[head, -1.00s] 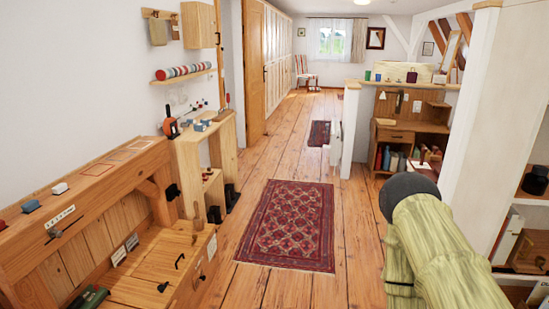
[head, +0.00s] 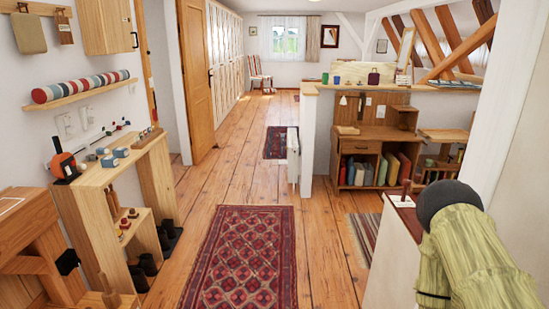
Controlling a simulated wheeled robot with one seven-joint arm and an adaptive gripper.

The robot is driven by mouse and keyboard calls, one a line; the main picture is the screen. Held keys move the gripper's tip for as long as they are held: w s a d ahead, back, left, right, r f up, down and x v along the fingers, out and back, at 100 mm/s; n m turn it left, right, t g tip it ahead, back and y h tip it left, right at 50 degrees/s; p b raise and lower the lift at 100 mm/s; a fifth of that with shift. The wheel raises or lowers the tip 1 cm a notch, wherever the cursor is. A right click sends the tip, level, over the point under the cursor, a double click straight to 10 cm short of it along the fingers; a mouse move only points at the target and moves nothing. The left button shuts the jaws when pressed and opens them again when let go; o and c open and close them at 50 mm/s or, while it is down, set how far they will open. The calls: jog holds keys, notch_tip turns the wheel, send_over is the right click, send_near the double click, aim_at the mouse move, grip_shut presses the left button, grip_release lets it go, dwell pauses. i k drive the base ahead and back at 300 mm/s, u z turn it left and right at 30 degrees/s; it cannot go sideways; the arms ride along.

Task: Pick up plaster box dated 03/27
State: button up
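I cannot pick out a plaster box dated 03/27; no date is readable in the head view. Small blue-and-white boxes (head: 109,160) sit on top of the light wooden shelf unit (head: 92,182) at the left, but they are too small to identify. Part of my own arm, in a green-yellow cover with a dark rounded end, shows at the lower right. My gripper's fingers are not in view.
A red patterned rug (head: 242,262) lies on the open plank floor ahead. A pale cabinet (head: 392,262) is close at the lower right.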

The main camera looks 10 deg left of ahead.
aim_at(108, 161)
jog(key=u, duration=0.15)
jog(key=i, duration=1.65)
jog(key=u, duration=1.3)
jog(key=i, duration=1.15)
jog(key=u, duration=0.95)
